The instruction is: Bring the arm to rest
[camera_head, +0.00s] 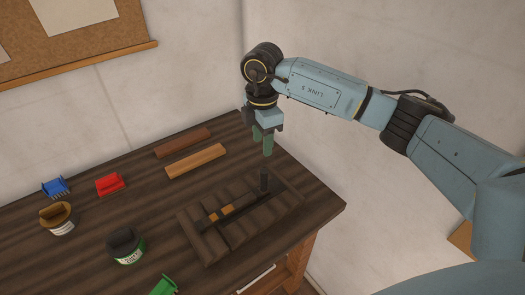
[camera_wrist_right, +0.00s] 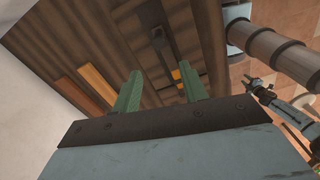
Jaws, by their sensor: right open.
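My right arm reaches in from the right in the head view. Its right gripper (camera_head: 263,148) hangs over the back right part of the table, green fingers pointing down, apart and empty. In the right wrist view the same gripper (camera_wrist_right: 161,78) shows its two green fingers spread, with nothing between them. A dark tray (camera_head: 190,235) lies below and in front of it; the fingers appear clear of it. A small jointed arm end (camera_wrist_right: 262,92) at the right of the wrist view may be my left one; its jaw state is unclear.
The tray holds a dark tool with orange bands (camera_head: 226,210) and a dark upright piece (camera_head: 264,180). Two wooden bars (camera_head: 196,160) lie behind. Blue (camera_head: 55,187), red (camera_head: 110,184) and green (camera_head: 163,287) clip-like items and two cans (camera_head: 126,246) are left. Walls stand behind and right.

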